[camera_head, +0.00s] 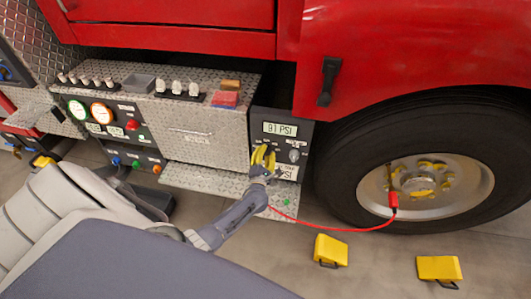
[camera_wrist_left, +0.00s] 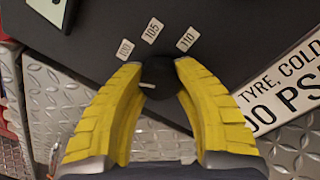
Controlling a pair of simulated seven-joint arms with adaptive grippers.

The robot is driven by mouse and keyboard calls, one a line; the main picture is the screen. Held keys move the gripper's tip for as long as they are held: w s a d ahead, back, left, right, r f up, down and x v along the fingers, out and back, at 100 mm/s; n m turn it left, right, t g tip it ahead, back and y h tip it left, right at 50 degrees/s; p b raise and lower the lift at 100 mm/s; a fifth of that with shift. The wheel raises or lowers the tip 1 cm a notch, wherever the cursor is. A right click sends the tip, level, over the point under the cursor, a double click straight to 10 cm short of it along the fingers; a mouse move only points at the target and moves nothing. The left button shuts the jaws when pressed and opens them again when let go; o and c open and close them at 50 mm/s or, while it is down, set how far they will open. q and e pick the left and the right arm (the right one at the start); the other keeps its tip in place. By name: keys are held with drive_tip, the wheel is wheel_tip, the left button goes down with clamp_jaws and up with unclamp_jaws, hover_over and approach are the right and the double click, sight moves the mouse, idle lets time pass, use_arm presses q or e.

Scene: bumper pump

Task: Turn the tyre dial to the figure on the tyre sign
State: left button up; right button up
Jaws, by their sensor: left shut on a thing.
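The tyre dial (camera_wrist_left: 158,75) is a black knob with a short pale line on it. Labels reading 100, 105 and 110 stand around its far side. My left gripper (camera_head: 264,153) is at the black panel beside the wheel, its yellow fingers shut on the dial, one on each side. The fingers also show in the left wrist view (camera_wrist_left: 159,84). The white tyre sign (camera_wrist_left: 285,92) is partly cut off; "TYRE, COLD" and "00 PSI" can be read. In the head view the sign (camera_head: 287,172) is partly behind the gripper. My right gripper is out of view.
A display (camera_head: 280,129) above the dial reads 91 PSI. Another knob (camera_head: 294,155) sits to the right of my gripper. A red hose (camera_head: 340,229) runs to the wheel (camera_head: 425,185). Yellow chocks (camera_head: 331,249) lie on the floor. Gauges (camera_head: 78,109) are at left.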

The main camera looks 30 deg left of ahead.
use_arm(q)
drive_tip(key=m, duration=0.5)
drive_tip(key=shift+w+d+r+h, duration=0.1)
drive_tip(key=shift+w+r+h, duration=0.05)
drive_tip(key=shift+h, duration=0.15)
drive_tip(key=shift+m, duration=0.3)
drive_tip(key=o, duration=1)
drive_tip(key=shift+d, duration=0.1)
drive_tip(key=o, duration=0.4)
drive_tip(key=shift+c, duration=0.2)
drive_tip(key=shift+f, duration=0.2)
drive_tip(key=shift+s, duration=0.35)
drive_tip(key=v, duration=1.1)
drive_tip(key=shift+s, duration=0.2)
